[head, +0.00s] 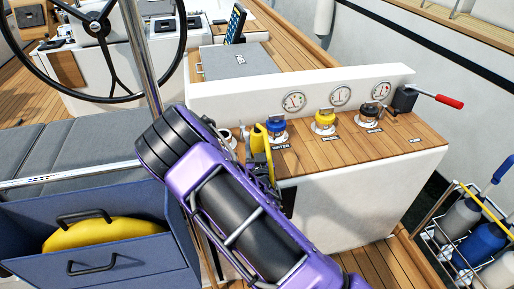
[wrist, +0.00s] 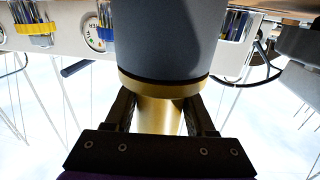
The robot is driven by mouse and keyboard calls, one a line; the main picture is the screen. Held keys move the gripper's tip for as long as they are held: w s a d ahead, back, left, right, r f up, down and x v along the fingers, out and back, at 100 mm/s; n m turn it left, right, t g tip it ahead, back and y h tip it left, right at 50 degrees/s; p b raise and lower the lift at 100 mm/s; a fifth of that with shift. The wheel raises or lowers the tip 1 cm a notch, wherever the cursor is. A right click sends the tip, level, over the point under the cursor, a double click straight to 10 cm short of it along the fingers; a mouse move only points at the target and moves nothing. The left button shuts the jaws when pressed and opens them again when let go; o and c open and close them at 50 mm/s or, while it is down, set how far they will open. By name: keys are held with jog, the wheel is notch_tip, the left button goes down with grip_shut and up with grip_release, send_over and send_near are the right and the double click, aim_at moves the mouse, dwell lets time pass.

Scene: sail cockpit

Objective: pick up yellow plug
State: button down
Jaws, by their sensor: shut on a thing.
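My gripper (head: 262,152) is in front of the white console, its fingers partly hidden by my purple arm. A bright yellow upright piece, which I take for the yellow plug (head: 257,139), shows at the fingertips. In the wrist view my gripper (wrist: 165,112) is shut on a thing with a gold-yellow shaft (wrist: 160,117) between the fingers. A gold collar and a wide dark grey body rise above that shaft. Whether it touches the console top behind it cannot be told.
A blue cap (head: 277,126), a yellow cap (head: 325,117) and a black cap (head: 370,112) stand on the console's wooden top, below gauges. A red-handled lever (head: 448,101) is at its right end. A blue drawer (head: 105,262) is lower left. A bottle rack (head: 468,240) is lower right.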

notch_tip(320, 180, up, 13)
jog(key=p, duration=0.2)
jog(key=shift+f+p, duration=0.15)
jog(key=shift+p, duration=0.15)
jog(key=shift+d, duration=0.1)
dwell(0.3)
